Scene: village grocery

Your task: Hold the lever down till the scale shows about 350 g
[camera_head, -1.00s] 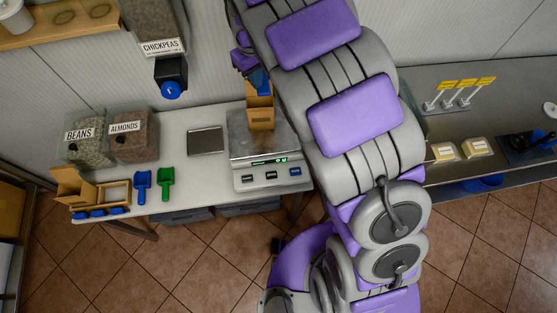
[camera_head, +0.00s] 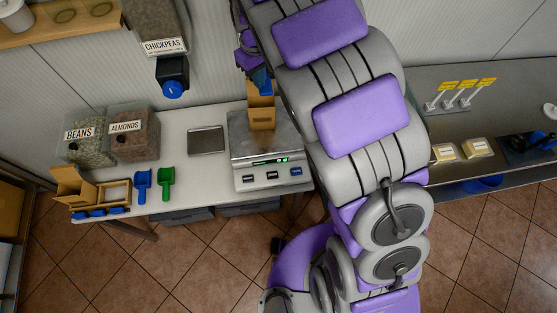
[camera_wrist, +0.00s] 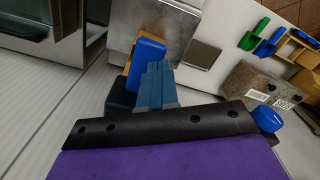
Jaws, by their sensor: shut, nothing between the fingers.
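A silver kitchen scale (camera_head: 285,151) stands on the white table, with a small lit green display (camera_head: 270,161) whose digits are too small to read surely. An open cardboard box (camera_head: 262,118) stands upright on its plate. In the wrist view, a bright blue lever-like part (camera_wrist: 147,62) sits over the box, just beyond my gripper (camera_wrist: 155,72). My fingers are shut with nothing between them, and look close to or against the blue part; contact is unclear. In the head view my gripper (camera_head: 259,82) is above the box, partly hidden by my arm, which also hides any dispenser there.
A chickpeas dispenser (camera_head: 172,72) with a blue knob hangs to the left. Beans (camera_head: 88,140) and almonds (camera_head: 133,135) bins, a grey plate (camera_head: 206,140), blue (camera_head: 143,184) and green (camera_head: 166,181) scoops and more boxes are on the table. A counter stands at right.

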